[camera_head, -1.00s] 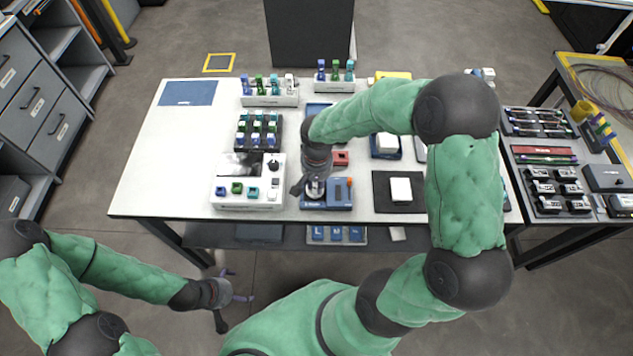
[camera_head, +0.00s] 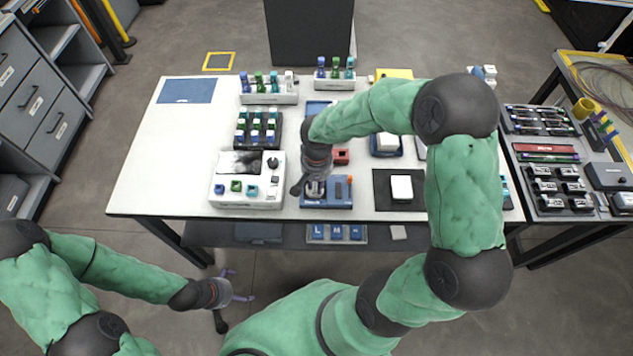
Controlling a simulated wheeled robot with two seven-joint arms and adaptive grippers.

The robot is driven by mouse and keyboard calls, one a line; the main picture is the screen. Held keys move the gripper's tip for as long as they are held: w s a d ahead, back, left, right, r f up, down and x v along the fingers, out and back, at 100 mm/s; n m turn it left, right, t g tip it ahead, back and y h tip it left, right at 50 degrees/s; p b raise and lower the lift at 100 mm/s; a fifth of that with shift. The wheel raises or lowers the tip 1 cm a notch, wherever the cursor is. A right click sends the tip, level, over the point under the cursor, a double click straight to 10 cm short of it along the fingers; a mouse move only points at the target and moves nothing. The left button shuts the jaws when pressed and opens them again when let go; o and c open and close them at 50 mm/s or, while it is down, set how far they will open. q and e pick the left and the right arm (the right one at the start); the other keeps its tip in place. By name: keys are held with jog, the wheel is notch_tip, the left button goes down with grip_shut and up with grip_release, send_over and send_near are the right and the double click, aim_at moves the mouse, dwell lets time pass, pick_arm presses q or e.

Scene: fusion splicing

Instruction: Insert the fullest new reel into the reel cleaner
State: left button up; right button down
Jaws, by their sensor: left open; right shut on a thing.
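My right gripper (camera_head: 310,188) points down over the left part of a blue device (camera_head: 338,197) near the table's front edge, which looks like the reel cleaner. It is shut on a small pale thing (camera_head: 316,188), probably a reel. The gripper hides much of it, so I cannot tell whether it is seated in the device or just above it. My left gripper (camera_head: 232,298) is open and empty, low in front of the table. Small blue, green and white pieces, perhaps reels, stand in racks at the back (camera_head: 270,99) (camera_head: 335,84).
A white machine (camera_head: 247,203) with a dark screen stands left of the blue device. A black mat (camera_head: 383,206) with a white block lies to the right. A dark rack (camera_head: 260,140) stands behind the machine.

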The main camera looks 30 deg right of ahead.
jog(key=shift+f+b, duration=0.35)
jog(key=shift+b, duration=0.05)
dwell(0.4)
jog(key=c, duration=1)
grip_release()
jog(key=shift+r, duration=0.1)
jog(key=shift+r+p, duration=2.15)
jog(key=shift+r, duration=0.8)
